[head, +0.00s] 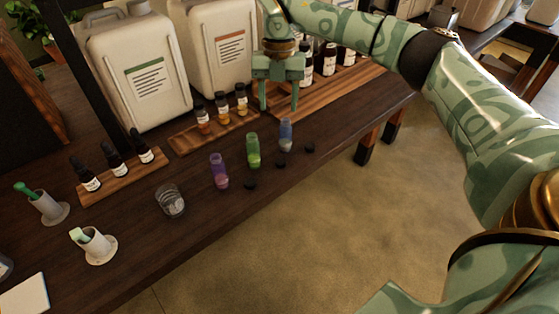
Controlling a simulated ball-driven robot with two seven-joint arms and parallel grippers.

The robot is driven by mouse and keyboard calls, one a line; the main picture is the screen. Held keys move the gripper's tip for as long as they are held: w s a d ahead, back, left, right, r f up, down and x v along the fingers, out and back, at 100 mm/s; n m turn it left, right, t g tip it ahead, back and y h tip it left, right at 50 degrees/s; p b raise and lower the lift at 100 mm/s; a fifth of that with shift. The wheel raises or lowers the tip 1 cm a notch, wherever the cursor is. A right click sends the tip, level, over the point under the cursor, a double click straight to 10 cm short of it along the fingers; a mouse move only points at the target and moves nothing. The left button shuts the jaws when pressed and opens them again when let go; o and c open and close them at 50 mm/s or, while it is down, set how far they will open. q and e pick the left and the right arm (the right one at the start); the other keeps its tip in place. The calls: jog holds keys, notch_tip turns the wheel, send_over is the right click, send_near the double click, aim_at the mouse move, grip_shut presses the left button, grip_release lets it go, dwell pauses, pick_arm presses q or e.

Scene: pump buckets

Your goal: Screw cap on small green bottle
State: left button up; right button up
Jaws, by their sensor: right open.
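The small green bottle (253,151) stands upright and uncapped on the dark wooden table, between a purple bottle (219,171) and a blue bottle (286,135). Small black caps lie on the table in front of the bottles: one near the purple bottle (250,184), one near the green and blue bottles (280,163), and one at the right (310,147). My right gripper (279,108) points down behind the blue bottle, fingers apart, with nothing between them. My left gripper is not in view.
Large white canisters (136,68) and wooden racks of small amber bottles (222,116) stand behind. A glass (170,201), dropper bottles (114,160) and white holders (93,246) are at the left. The table's front edge runs close to the caps.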

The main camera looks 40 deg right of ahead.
jog(key=b, duration=0.4)
send_over(281, 161)
jog(key=w, duration=0.1)
jog(key=f, duration=1.1)
jog(key=shift+w, duration=0.2)
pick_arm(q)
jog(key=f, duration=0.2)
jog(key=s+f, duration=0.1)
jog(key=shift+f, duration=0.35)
pick_arm(e)
jog(key=shift+s+d+f+b, duration=0.15)
jog(key=shift+f+b, duration=0.25)
jog(key=shift+f, duration=0.2)
jog(key=shift+s+a+f+b, duration=0.15)
jog(key=shift+f+b, duration=0.25)
jog(key=shift+f, duration=0.2)
jog(key=shift+s+d+f+b, duration=0.1)
jog(key=shift+s+f+b, duration=0.1)
jog(key=shift+f+b, duration=0.75)
jog(key=shift+f, duration=0.5)
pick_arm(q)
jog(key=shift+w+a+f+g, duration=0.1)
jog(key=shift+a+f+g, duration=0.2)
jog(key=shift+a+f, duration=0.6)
pick_arm(e)
jog(key=shift+s+r, duration=0.1)
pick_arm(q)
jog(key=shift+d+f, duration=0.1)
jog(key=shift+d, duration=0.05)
